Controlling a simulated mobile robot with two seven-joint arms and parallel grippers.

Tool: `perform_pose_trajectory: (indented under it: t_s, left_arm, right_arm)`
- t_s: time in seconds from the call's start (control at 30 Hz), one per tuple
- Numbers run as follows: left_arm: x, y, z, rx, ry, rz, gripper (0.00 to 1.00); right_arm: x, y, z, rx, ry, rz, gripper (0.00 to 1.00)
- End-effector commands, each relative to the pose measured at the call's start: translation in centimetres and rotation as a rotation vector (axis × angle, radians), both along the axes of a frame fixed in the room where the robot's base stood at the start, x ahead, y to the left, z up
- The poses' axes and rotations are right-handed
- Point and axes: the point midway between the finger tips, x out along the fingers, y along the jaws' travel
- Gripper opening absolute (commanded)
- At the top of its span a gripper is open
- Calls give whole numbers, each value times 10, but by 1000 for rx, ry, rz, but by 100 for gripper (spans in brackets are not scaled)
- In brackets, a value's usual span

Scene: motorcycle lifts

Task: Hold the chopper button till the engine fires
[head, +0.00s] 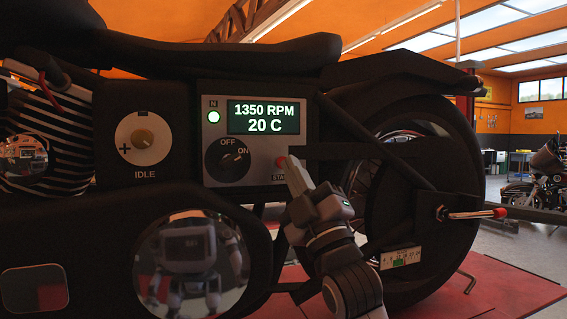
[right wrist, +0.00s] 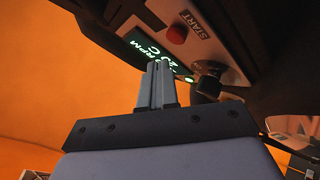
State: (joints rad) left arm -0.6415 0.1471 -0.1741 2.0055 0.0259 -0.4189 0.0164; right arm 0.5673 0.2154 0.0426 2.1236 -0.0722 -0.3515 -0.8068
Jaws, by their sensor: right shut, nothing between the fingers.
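The red start button (head: 281,162) sits at the lower right of the grey control panel (head: 262,178), above a partly covered START label. The panel display (head: 263,117) reads 1350 RPM and 20 C. The green N lamp (head: 213,117) is lit, and the OFF/ON switch (head: 228,157) stands by ON. My right gripper (head: 294,168) is shut and empty, its tip overlapping the button's right edge in the head view. In the right wrist view the shut fingers (right wrist: 157,68) point toward the button (right wrist: 177,34), with a visible gap between them. My left gripper is not in view.
An idle dial (head: 142,138) is left of the panel. The rear wheel (head: 415,190) and a red-tipped lever (head: 475,213) are to the right. A dark strut crosses just right of the panel. The bike stands over a red lift (head: 510,290); another motorcycle (head: 540,185) is far right.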

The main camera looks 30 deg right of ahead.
Motion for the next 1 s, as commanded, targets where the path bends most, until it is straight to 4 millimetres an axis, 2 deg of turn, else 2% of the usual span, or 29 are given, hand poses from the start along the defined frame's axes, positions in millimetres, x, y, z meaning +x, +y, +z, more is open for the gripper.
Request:
perform_pose_trajectory:
  t_s: [0.23,0.4,1.0]
  left_arm:
    - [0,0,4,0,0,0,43]
    - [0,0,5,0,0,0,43]
    - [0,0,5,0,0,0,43]
  right_arm:
    - [-25,6,0,-1,-1,0,0]
    - [-35,8,0,1,0,-1,0]
    - [-37,9,0,0,-1,0,0]
